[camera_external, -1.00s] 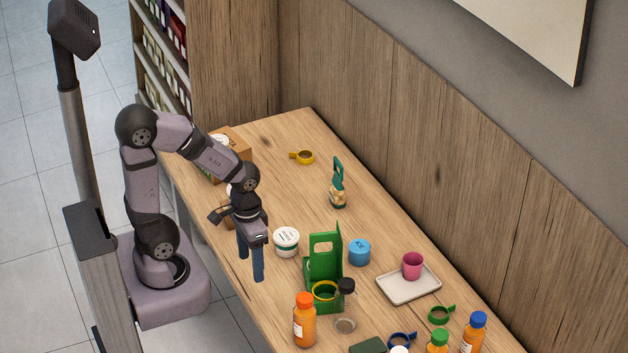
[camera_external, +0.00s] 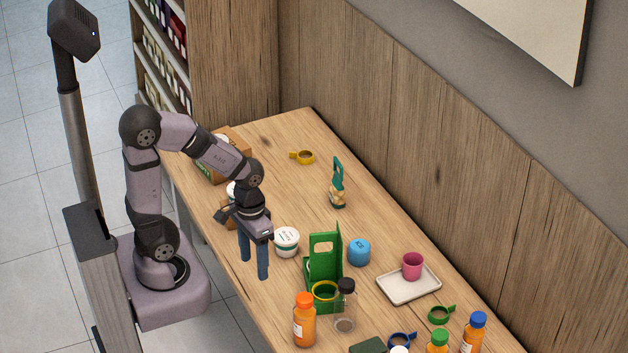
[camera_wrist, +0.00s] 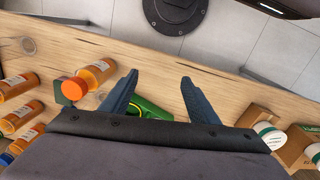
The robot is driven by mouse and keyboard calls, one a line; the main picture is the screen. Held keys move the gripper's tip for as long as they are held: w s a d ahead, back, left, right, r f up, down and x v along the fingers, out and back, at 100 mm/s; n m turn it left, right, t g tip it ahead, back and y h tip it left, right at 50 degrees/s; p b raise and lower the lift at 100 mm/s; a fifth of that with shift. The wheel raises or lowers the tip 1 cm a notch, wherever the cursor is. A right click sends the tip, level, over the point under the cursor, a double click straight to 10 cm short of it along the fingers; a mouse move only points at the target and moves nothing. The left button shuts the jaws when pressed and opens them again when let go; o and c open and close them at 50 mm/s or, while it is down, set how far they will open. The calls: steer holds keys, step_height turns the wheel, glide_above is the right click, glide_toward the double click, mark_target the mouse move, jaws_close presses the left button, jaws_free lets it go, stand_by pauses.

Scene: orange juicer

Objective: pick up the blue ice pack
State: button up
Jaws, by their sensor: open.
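A short blue cylinder (camera_external: 359,252) stands on the table behind and right of the green stand. It is the only light-blue item on the table; I cannot tell for sure that it is the ice pack. In the wrist view it does not show. My gripper (camera_external: 254,266) points down over the table's near edge, to the left of the green stand and apart from the blue cylinder. Its two dark blue fingers are spread and empty, as the wrist view also shows (camera_wrist: 160,77).
The green stand (camera_external: 324,270) stands between my gripper and the blue cylinder. A white tub (camera_external: 286,241) is beside my gripper. An orange bottle (camera_external: 304,322) and a clear bottle (camera_external: 345,312) are in front. A tray (camera_external: 395,290) holds a pink cup (camera_external: 412,266). The far table is mostly clear.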

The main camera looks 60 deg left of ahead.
steer(key=w+r+n+t+h+b, duration=0.1)
steer(key=w+r+n+h+b, duration=0.15)
steer(key=w+n, duration=0.4)
steer(key=w+a+r+n+t+h+b, duration=0.1)
steer(key=w+r+n+h+b, duration=0.2)
steer(key=w+n, duration=0.35)
steer(key=w+r+n+t+h+b, duration=0.1)
steer(key=w+n+h+b, duration=0.1)
steer(key=w+n+h, duration=0.4)
steer(key=n+t+b, duration=0.4)
steer(key=b, duration=1.4)
glide_toward(356, 243)
steer(key=d, duration=0.2)
steer(key=w+d, duration=0.1)
steer(key=shift+d+f+y, duration=0.25)
steer(key=shift+f+y, duration=0.1)
steer(key=shift+w+a+f, duration=0.2)
steer(key=shift+a+f, duration=0.15)
steer(key=shift+f, duration=0.05)
steer(key=shift+b+x, duration=0.4)
steer(key=shift+x, duration=3.05)
